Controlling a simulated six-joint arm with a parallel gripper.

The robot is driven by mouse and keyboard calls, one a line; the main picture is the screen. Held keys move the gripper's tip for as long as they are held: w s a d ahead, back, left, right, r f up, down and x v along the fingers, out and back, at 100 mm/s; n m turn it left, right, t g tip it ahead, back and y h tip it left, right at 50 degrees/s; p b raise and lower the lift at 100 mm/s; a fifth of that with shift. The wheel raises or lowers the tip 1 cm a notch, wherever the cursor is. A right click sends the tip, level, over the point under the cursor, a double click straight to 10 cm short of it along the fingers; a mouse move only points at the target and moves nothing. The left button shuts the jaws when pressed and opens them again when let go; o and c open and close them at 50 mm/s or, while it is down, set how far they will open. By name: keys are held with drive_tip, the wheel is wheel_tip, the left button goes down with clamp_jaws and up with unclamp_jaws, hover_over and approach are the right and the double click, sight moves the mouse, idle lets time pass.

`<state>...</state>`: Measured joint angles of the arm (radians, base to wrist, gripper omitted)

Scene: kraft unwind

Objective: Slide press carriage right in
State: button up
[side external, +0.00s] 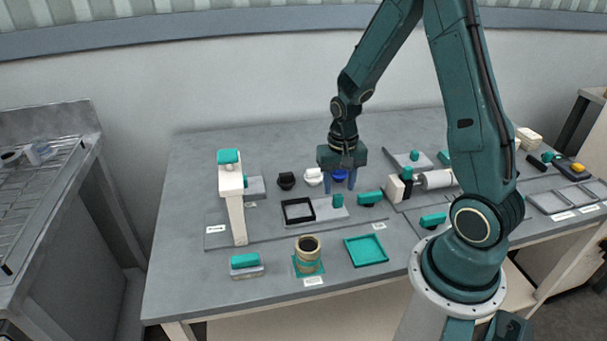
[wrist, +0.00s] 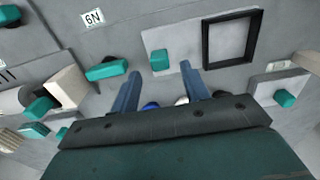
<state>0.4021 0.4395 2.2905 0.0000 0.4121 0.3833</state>
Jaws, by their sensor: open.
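The likely press carriage is a light plate (side external: 325,211) with a square black frame (side external: 298,210) at one end and an upright teal knob (side external: 337,201) at the other. In the wrist view the plate (wrist: 153,36), black frame (wrist: 206,45) and knob (wrist: 160,60) show near the top. My gripper (side external: 340,187) is open and empty, fingers pointing down, above and just behind the knob. In the wrist view the knob appears between and slightly beyond the fingertips (wrist: 160,70). I see no contact. A white post with teal top (side external: 232,196) stands left of the carriage.
Black (side external: 286,180), white (side external: 314,176) and blue (side external: 339,175) small items stand behind the carriage. A ringed cup (side external: 308,250) and teal tray (side external: 367,251) stand in front.

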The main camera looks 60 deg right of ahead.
sight(338, 196)
drive_tip(key=shift+f, duration=2.45)
clamp_jaws()
